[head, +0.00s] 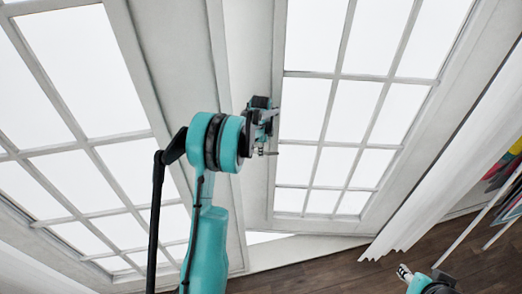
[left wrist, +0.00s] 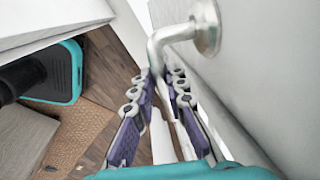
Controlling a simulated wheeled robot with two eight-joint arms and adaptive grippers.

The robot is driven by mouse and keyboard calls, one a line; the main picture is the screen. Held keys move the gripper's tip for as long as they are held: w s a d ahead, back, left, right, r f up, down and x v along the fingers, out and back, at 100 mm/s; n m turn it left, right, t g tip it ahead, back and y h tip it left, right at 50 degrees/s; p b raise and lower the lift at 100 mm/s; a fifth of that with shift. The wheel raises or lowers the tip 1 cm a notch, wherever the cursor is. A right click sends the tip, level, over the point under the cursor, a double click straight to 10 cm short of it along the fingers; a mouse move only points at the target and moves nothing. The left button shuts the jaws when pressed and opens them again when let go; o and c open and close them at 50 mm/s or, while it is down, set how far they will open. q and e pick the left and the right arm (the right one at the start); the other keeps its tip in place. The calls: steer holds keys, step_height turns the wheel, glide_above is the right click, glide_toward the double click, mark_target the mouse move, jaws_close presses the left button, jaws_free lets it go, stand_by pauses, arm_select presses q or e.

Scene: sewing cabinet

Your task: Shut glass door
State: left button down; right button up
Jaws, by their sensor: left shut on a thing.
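The glass door (head: 281,112) with its white frame and several panes fills the middle right of the head view. It stands at an angle to the paned panel on the left, and a bright gap shows at its foot. My left gripper (head: 272,130) is at the door's left edge. In the left wrist view, a bent metal handle (left wrist: 172,34) sticks out from the pale door face, and my left gripper's purple fingers (left wrist: 165,80) are shut on its end. My right gripper (head: 403,272) shows only in part at the lower right, and its fingers are too small to read.
A fixed white paned panel (head: 143,90) stands on the left. A white curtain (head: 430,165) hangs to the right of the door, with coloured cloths (head: 506,172) beyond it. The wooden floor (head: 330,275) is clear below. A woven mat (left wrist: 75,135) shows in the left wrist view.

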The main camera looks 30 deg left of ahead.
mark_target(265, 153)
arm_select(q)
steer(key=shift+f, duration=0.15)
steer(key=shift+w+d+f+g+y+b, duration=0.15)
steer(key=shift+f+g+y+b, duration=0.2)
steer(key=shift+y, duration=0.25)
steer(key=shift+w+d+f+g+y+b, duration=0.1)
steer(key=shift+f+g+y+b, duration=0.1)
steer(key=shift+g+y+b, duration=0.3)
steer(key=shift+s+f+g+y+b, duration=0.1)
steer(key=shift+f+g+y+b, duration=0.3)
steer(key=shift+y+b, duration=0.45)
steer(key=shift+f+g+y+b, duration=0.4)
steer(key=shift+y+b, duration=0.1)
steer(key=shift+y, duration=0.65)
